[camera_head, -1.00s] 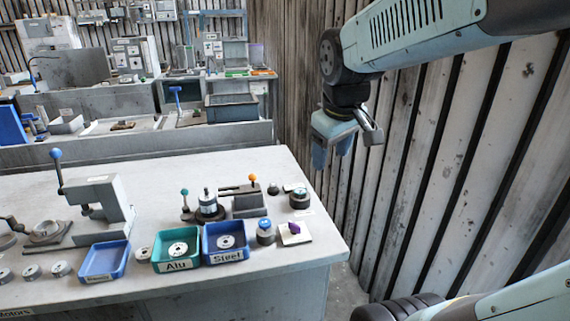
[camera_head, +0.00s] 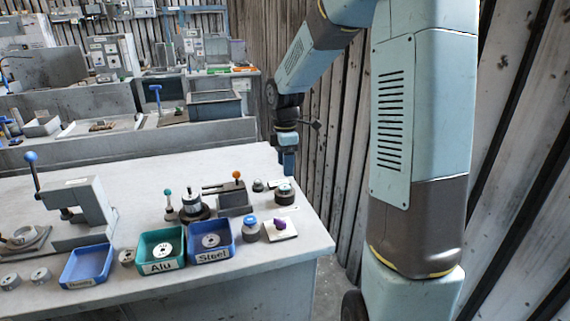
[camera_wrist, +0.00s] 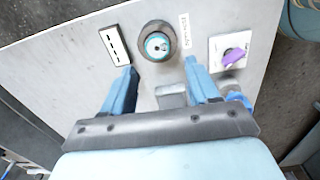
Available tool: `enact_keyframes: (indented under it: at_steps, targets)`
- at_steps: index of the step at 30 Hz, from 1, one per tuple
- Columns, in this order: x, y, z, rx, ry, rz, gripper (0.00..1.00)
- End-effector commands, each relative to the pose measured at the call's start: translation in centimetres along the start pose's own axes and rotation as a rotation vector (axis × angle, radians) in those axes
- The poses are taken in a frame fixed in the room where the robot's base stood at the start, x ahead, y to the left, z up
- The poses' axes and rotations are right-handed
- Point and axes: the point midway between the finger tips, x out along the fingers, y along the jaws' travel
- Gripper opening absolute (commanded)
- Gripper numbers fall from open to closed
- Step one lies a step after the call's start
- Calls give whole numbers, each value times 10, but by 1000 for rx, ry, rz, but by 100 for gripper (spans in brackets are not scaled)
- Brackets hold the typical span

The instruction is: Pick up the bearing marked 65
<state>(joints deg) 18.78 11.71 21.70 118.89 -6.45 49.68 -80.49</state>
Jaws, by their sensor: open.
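I cannot read the mark 65 on any part. A dark round part with a bluish top (camera_head: 284,193) stands at the table's far right; it also shows in the wrist view (camera_wrist: 157,43), just beyond the fingertips, beside a small label strip. My gripper (camera_head: 289,170) hangs just above this part, pointing down. In the wrist view its blue fingers (camera_wrist: 160,68) are apart with nothing between them. Grey ring-like parts lie in the green Alu tray (camera_head: 147,263), in the blue Steel tray (camera_head: 228,252) and on the table, one left of the Alu tray (camera_head: 127,257).
A fixture with an orange knob (camera_head: 236,190) and a post with a teal knob (camera_head: 169,204) stand left of my gripper. A wooden wall rises at right.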

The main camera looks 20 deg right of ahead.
Motion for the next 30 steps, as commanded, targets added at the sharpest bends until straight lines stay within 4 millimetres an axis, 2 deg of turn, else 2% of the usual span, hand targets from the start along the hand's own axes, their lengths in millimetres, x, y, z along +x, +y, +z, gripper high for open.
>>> enact_keyframes:
  at_steps: [6,30]
  targets:
    - [12,7,0,-51,10,-15,60]
    - [75,6,-1,-50,10,-14,60]
